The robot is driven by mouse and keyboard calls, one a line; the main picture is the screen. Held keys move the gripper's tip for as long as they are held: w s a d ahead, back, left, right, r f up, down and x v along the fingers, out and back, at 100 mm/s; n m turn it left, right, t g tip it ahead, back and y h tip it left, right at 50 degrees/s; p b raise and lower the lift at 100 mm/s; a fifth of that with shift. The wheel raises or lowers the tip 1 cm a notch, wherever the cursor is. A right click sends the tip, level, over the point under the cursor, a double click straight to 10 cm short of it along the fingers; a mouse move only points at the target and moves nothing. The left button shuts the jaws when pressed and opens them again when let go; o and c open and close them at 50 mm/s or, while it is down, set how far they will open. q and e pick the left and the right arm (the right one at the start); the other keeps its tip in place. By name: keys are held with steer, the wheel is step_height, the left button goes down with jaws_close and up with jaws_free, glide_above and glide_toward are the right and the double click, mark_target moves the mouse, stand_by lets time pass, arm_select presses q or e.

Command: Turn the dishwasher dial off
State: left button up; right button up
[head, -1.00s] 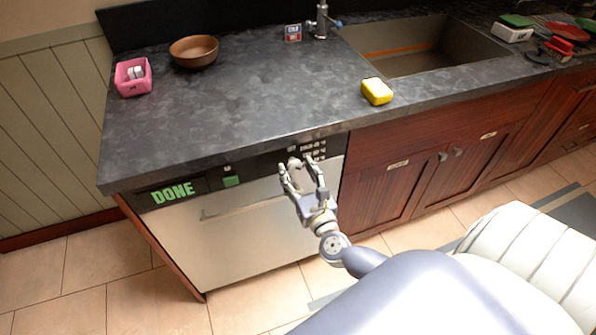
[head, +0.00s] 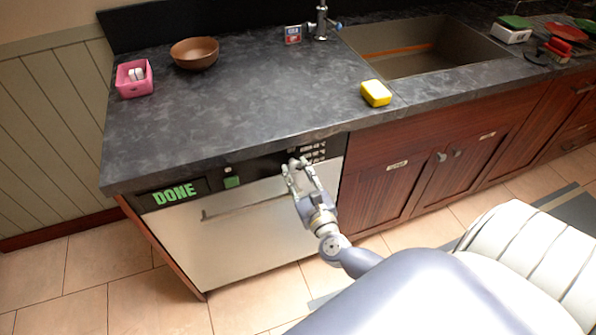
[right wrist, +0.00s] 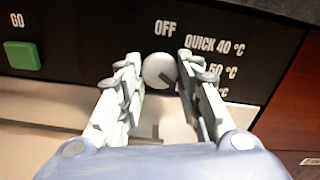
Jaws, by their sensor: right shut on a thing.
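The dishwasher (head: 245,235) has a black control strip under the counter. Its round grey dial (right wrist: 159,70) shows in the right wrist view below the white OFF label (right wrist: 165,29), with temperature labels to its right. A dark mark on the dial points to the lower right, away from OFF. My right gripper (head: 297,165) is at the dial, with one finger on each side, shut on it; it also shows in the right wrist view (right wrist: 160,72). In the head view the fingers partly hide the dial. My left gripper is out of view.
A green button (right wrist: 22,56) labelled GO is left of the dial, and a DONE display (head: 175,194) is farther left. The dishwasher handle (head: 240,207) sticks out below. The counter edge (head: 240,158) overhangs the strip. Wooden cabinets (head: 385,185) stand to the right.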

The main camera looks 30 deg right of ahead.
steer(key=n+p, duration=0.2)
steer(key=n, duration=0.4)
steer(key=shift+r+p, duration=0.15)
steer(key=shift+p, duration=0.15)
steer(key=n+p, duration=0.1)
steer(key=n, duration=0.3)
steer(key=shift+d, duration=0.1)
steer(key=n+p, duration=0.2)
steer(key=n, duration=0.1)
steer(key=shift+r+n, duration=0.1)
steer(key=shift+n, duration=0.2)
steer(key=n+p, duration=0.1)
steer(key=n, duration=0.4)
steer(key=shift+n+p, duration=0.3)
steer(key=shift+p, duration=0.1)
steer(key=n+p, duration=0.1)
steer(key=n, duration=0.4)
steer(key=shift+p, duration=0.3)
steer(key=shift+n, duration=0.3)
steer(key=o, duration=1)
steer(key=shift+s, duration=0.1)
steer(key=v, duration=1.2)
